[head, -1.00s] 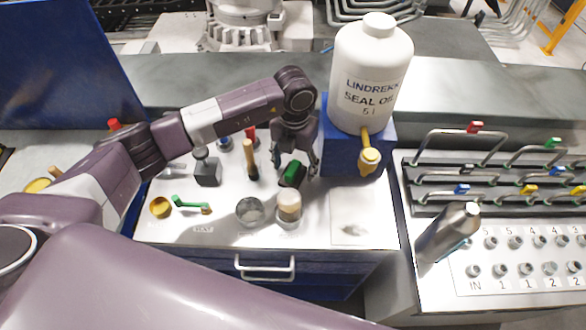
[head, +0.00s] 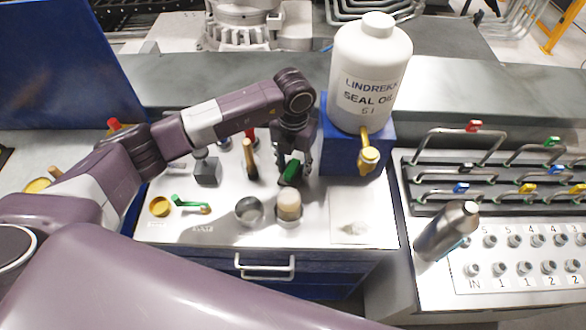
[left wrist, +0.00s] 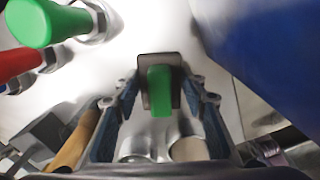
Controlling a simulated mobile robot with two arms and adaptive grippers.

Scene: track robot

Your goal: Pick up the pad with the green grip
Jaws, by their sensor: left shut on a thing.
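The pad with the green grip (head: 290,173) is on or just above the bench top, in front of the blue block; I cannot tell if it touches the bench. In the left wrist view its dark plate (left wrist: 145,68) and green grip (left wrist: 160,92) show between the fingers. My left gripper (head: 293,172) comes down from above and is shut on the pad, one finger on each side. It also shows in the left wrist view (left wrist: 162,82). The gripper partly hides the pad in the head view. My right gripper is not in view.
A white oil bottle (head: 370,75) with a brass tap stands on a blue block (head: 343,152) close right of the gripper. A wooden-handled tool (head: 249,158), a grey block (head: 207,170), a cup with a tan top (head: 289,206) and a round tin (head: 249,211) are near.

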